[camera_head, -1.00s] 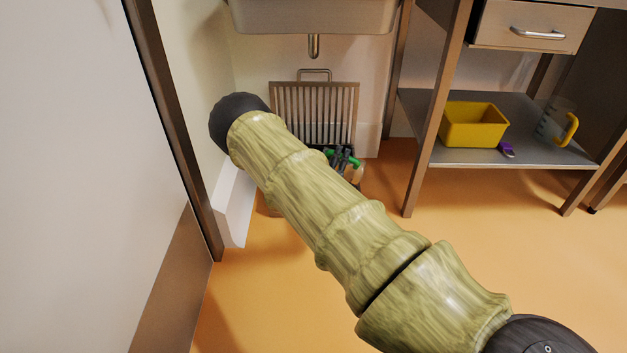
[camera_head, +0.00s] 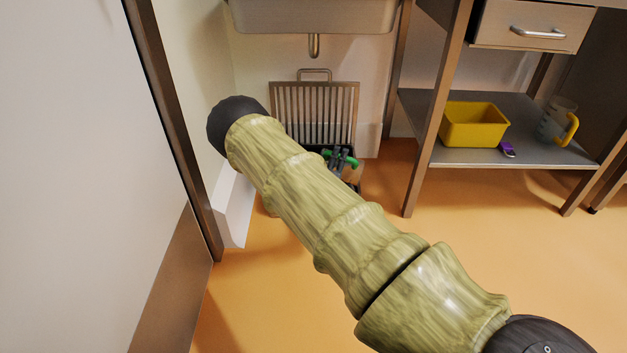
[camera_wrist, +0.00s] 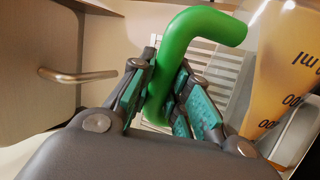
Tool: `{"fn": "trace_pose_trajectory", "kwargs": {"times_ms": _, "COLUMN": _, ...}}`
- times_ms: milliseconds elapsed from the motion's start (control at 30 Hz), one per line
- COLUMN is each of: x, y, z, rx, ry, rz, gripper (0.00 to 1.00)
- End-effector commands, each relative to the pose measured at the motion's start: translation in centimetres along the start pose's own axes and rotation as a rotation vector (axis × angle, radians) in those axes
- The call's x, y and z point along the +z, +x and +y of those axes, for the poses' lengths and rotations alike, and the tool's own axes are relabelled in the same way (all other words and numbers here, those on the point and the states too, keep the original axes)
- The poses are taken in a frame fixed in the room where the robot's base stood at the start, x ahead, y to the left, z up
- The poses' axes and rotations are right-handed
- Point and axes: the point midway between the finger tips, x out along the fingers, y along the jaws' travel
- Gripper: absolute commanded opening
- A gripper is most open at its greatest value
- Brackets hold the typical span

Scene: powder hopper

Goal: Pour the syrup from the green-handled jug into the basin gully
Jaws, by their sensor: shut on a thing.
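In the wrist view my gripper (camera_wrist: 160,95) is shut on the green handle (camera_wrist: 185,50) of the jug. The clear jug (camera_wrist: 290,80) fills the right edge there, with dark volume marks and amber syrup (camera_wrist: 285,50) inside. Its mouth is not clearly shown. In the head view my gripper (camera_head: 338,156) and the green handle (camera_head: 350,161) are low under the sink, in front of the upright slatted grate. The basin gully (camera_head: 322,149) shows only as a dark strip by the grate's foot; my arm hides most of it and much of the jug. I cannot tell whether syrup is flowing.
The metal grate (camera_head: 340,105) leans against the back wall below the sink (camera_head: 310,15) and its drain pipe (camera_head: 314,46). A shelf (camera_head: 480,156) at right holds a yellow tub (camera_head: 473,125), a small purple object (camera_head: 508,150) and a yellow-handled jug (camera_head: 555,122). A wall stands close at left.

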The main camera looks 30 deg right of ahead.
Motion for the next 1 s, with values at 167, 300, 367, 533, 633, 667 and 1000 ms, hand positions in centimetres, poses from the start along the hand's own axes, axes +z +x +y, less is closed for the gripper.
{"fn": "trace_pose_trajectory", "kwargs": {"times_ms": 167, "x": -0.17, "y": -0.04, "z": -0.02, "rx": 0.002, "ry": -0.005, "rz": 0.002, "gripper": 0.0}}
{"fn": "trace_pose_trajectory", "kwargs": {"times_ms": 300, "x": -0.23, "y": -0.03, "z": -0.1, "rx": 0.002, "ry": -0.009, "rz": 0.004, "gripper": 0.0}}
{"fn": "trace_pose_trajectory", "kwargs": {"times_ms": 367, "x": -0.26, "y": -0.04, "z": -0.15, "rx": 0.002, "ry": -0.012, "rz": 0.005, "gripper": 0.0}}
{"fn": "trace_pose_trajectory", "kwargs": {"times_ms": 533, "x": -0.37, "y": -0.03, "z": -0.15, "rx": 0.002, "ry": -0.021, "rz": 0.008, "gripper": 0.0}}
{"fn": "trace_pose_trajectory", "kwargs": {"times_ms": 633, "x": -0.41, "y": -0.04, "z": -0.17, "rx": 0.002, "ry": -0.025, "rz": 0.009, "gripper": 0.0}}
{"fn": "trace_pose_trajectory", "kwargs": {"times_ms": 667, "x": -0.43, "y": -0.04, "z": -0.18, "rx": 0.002, "ry": -0.026, "rz": 0.01, "gripper": 0.0}}
{"fn": "trace_pose_trajectory", "kwargs": {"times_ms": 1000, "x": -0.57, "y": -0.08, "z": -0.22, "rx": 0.003, "ry": -0.036, "rz": 0.013, "gripper": 0.0}}
